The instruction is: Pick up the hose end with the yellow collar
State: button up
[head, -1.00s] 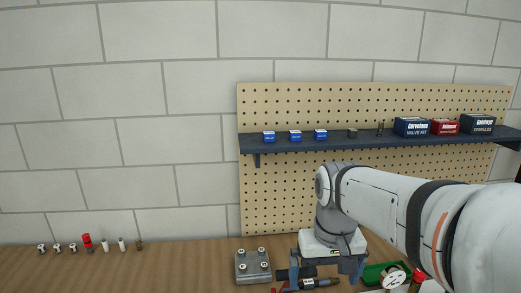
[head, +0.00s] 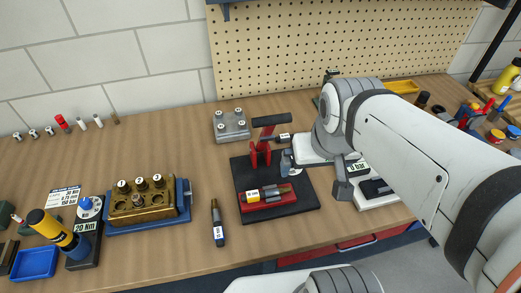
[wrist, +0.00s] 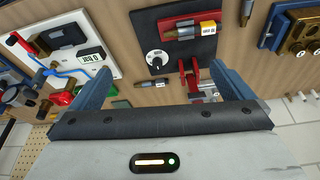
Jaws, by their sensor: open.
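In the head view a short dark fitting with a yellow-orange band (head: 252,196) lies on a red block on a black base plate (head: 290,205). It also shows in the wrist view (wrist: 184,33), near the top, with a white label beside the band. It may be the hose end with the yellow collar; no long hose is clear. My gripper (head: 315,178) is open and empty above the bench, to the right of the fitting and apart from it. In the wrist view my gripper's two blue fingers (wrist: 159,72) stand wide apart, with bench and small parts beyond them.
A red toggle clamp with a dark handle (head: 268,122) rises behind the fitting. Another dark fitting (head: 218,222) lies on the bench to the left. A brass block on a blue tray (head: 150,205) stands further left. Bare wood (head: 180,130) lies behind it.

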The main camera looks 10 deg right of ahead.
aim_at(253, 196)
jog(key=z, duration=0.1)
jog(key=k, duration=0.5)
jog(key=u, duration=1.75)
jog(key=k, duration=1)
jog(key=z, duration=0.75)
jog(key=i, duration=1)
jog(key=z, duration=0.05)
